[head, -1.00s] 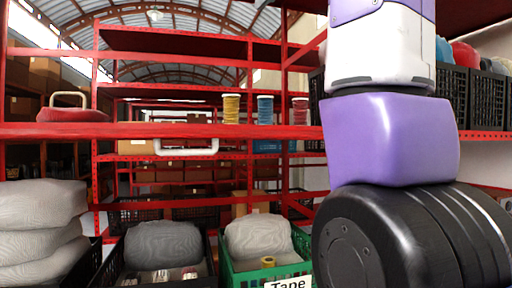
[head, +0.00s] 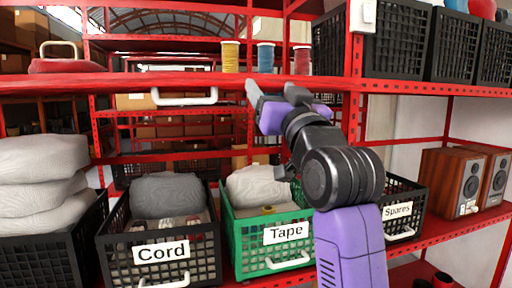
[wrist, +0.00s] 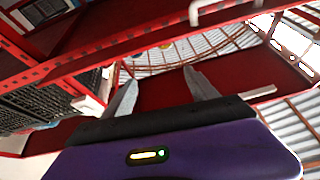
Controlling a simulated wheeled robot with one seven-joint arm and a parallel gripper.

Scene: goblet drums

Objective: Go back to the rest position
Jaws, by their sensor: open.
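The far fingertip is partly hidden by the arm in the head view.
On the shelf stand a yellow spool (head: 230,57), a blue spool (head: 265,58) and a red spool (head: 301,61). Below are the Cord crate (head: 118,237), the green Tape crate (head: 243,258) and the Spares crate (head: 404,225). Wooden speakers (head: 452,180) stand at right.

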